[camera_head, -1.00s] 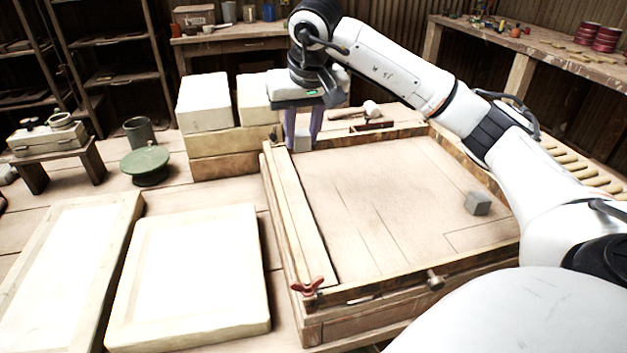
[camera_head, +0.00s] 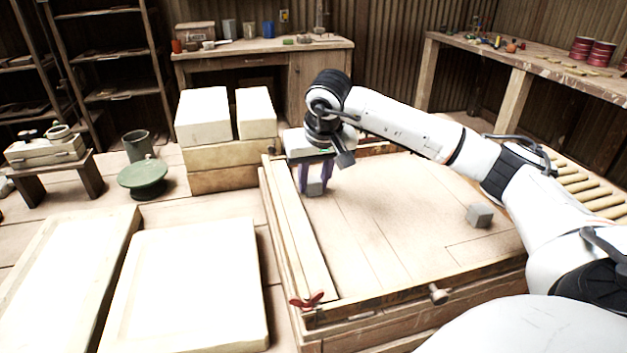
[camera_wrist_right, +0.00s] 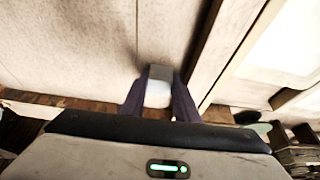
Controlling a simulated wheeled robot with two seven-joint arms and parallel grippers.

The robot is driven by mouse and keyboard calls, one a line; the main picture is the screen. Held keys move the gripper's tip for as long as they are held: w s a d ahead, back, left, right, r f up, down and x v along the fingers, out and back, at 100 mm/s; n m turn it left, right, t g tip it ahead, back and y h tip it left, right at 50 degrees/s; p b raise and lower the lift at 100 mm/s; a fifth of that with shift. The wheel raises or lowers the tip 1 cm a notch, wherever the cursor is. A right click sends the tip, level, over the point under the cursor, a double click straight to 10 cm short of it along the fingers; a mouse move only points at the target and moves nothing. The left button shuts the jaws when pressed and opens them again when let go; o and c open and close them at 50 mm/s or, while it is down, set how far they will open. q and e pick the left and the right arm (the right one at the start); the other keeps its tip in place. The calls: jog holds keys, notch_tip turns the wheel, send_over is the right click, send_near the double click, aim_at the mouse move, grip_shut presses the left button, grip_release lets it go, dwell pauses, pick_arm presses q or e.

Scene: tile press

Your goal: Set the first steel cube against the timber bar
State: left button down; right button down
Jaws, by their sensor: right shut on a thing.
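My right gripper (camera_head: 316,190) is inside the press frame, fingers pointing down, shut on a grey steel cube (camera_head: 315,187). The held cube also shows between the fingers in the right wrist view (camera_wrist_right: 159,88). The pale timber bar (camera_head: 303,232) runs along the left side of the press bed (camera_head: 400,210). The held cube is close to the right side of the bar, near its far end; I cannot tell whether they touch. A second grey steel cube (camera_head: 480,215) rests on the bed at the right. My left gripper is not in view.
The wooden frame wall (camera_head: 420,303) borders the bed, with a red wing nut (camera_head: 307,300) at the near left corner and a knob (camera_head: 438,294) in front. Pale blocks (camera_head: 204,116) stand behind left. The bed's middle is clear.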

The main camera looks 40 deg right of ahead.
jog(key=shift+r, duration=0.1)
jog(key=c, duration=1.6)
grip_release()
jog(key=shift+f, duration=0.2)
jog(key=shift+c, duration=0.2)
jog(key=shift+r, duration=0.2)
jog(key=p+v, duration=0.1)
jog(key=v, duration=1.1)
jog(key=shift+s, duration=0.1)
